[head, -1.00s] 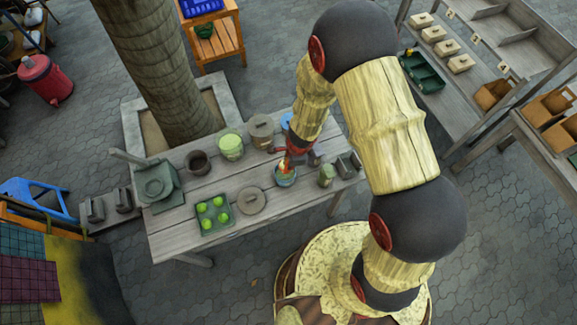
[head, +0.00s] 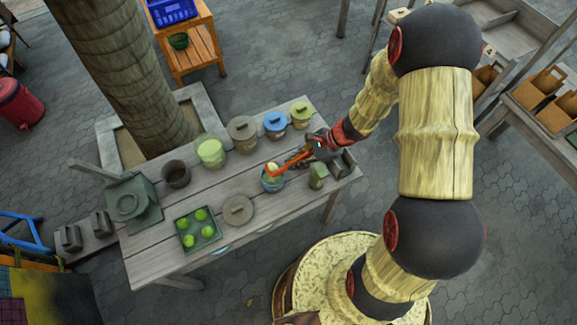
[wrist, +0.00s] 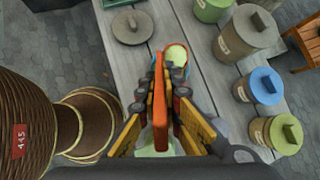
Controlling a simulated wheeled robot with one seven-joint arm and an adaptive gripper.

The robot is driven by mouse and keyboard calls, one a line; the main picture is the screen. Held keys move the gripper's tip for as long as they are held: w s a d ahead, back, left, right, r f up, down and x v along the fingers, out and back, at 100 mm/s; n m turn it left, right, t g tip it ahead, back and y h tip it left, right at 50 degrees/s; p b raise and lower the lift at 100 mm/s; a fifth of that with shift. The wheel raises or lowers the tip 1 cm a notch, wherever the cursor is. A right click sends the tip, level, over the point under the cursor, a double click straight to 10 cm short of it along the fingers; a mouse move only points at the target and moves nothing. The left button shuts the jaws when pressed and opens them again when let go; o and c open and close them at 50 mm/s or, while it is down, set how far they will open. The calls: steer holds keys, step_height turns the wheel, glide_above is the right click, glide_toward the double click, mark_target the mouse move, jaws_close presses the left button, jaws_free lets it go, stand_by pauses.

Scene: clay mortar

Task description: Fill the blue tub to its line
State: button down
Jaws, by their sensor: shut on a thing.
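My gripper (head: 318,148) is shut on the handle of an orange scoop (head: 293,162). In the wrist view the orange handle (wrist: 160,110) stands between the fingers (wrist: 165,80). The small blue tub (head: 272,184) stands on the grey wooden table, left of my gripper. The far end of the scoop is over or in the tub's mouth. Pale yellow-green stuff shows there, also in the wrist view (wrist: 177,54); I cannot tell whether it lies in the scoop or the tub. The fill line cannot be made out.
Lidded jars stand along the back: grey-brown (head: 242,135), blue-lidded (head: 275,124) and green-lidded (head: 301,114). A pale green pot (head: 211,152) and dark pot (head: 176,174) stand left.

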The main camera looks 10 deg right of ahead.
steer(key=shift+w+d+f+y+b, duration=0.1)
steer(key=shift+d+f+y+b, duration=0.6)
steer(key=shift+y+b, duration=0.45)
steer(key=shift+d+f+y+b, duration=0.55)
steer(key=shift+f+y+b, duration=0.35)
steer(key=shift+b, duration=0.4)
steer(key=shift+w+d+f+y+b, duration=0.1)
steer(key=shift+d+f+y+b, duration=0.6)
steer(key=shift+y+b, duration=0.45)
steer(key=shift+a, duration=0.1)
